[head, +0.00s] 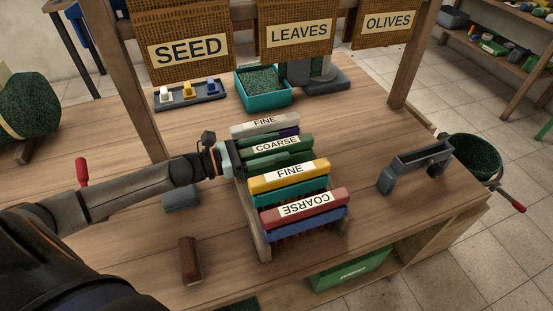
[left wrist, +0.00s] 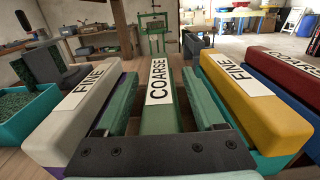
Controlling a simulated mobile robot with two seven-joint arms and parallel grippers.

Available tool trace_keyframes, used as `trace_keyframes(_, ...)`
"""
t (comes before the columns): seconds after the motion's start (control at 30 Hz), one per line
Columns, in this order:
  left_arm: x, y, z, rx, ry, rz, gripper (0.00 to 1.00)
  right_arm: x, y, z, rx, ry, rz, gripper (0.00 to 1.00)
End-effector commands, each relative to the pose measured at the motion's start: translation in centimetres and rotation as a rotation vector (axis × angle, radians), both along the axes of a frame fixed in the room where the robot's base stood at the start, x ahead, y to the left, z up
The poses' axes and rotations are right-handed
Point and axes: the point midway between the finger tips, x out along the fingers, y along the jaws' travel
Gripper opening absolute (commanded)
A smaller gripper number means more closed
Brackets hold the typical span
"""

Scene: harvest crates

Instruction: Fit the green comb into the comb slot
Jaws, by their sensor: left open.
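The green comb (head: 297,139), labelled COARSE, lies in a rack of combs on the wooden table, between a grey comb and a yellow one. In the left wrist view the green comb (left wrist: 160,120) runs straight ahead between the two pale green fingers. My left gripper (head: 283,151) is open, with one finger on each side of the comb; I cannot tell if they touch it. A grey stand (head: 418,164) with an open gap stands on the table's right; I cannot tell whether it is the comb slot. My right gripper is out of view.
Close beside are the grey FINE comb (head: 265,125), yellow FINE comb (head: 289,178) and red COARSE comb (head: 304,206). A teal crate (head: 264,100) and a tray (head: 190,102) stand behind. A brown block (head: 190,262) lies in front. The table between rack and grey stand is clear.

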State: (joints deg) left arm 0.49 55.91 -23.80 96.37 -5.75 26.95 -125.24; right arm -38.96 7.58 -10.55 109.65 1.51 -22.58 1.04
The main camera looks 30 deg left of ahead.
Motion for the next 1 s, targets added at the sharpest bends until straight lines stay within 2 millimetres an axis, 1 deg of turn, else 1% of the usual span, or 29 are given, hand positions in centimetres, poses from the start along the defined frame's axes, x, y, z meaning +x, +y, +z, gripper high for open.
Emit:
trace_keyframes(0.03, -0.01, 0.0, 0.0, 0.0, 0.0, 0.0, 0.67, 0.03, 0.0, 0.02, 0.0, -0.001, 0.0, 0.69)
trace_keyframes(0.07, -0.01, 0.0, 0.0, 0.0, 0.0, 0.0, 0.63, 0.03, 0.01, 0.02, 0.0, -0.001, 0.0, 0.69)
trace_keyframes(0.6, -0.04, 0.0, 0.0, 0.0, 0.0, -0.001, 0.03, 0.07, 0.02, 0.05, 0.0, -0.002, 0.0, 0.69)
trace_keyframes(0.63, -0.04, 0.0, 0.0, 0.0, 0.0, -0.001, 0.0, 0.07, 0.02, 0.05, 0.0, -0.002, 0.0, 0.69)
trace_keyframes(1.0, -0.03, -0.02, 0.09, -0.001, -0.001, -0.001, 0.0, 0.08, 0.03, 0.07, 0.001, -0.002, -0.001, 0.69)
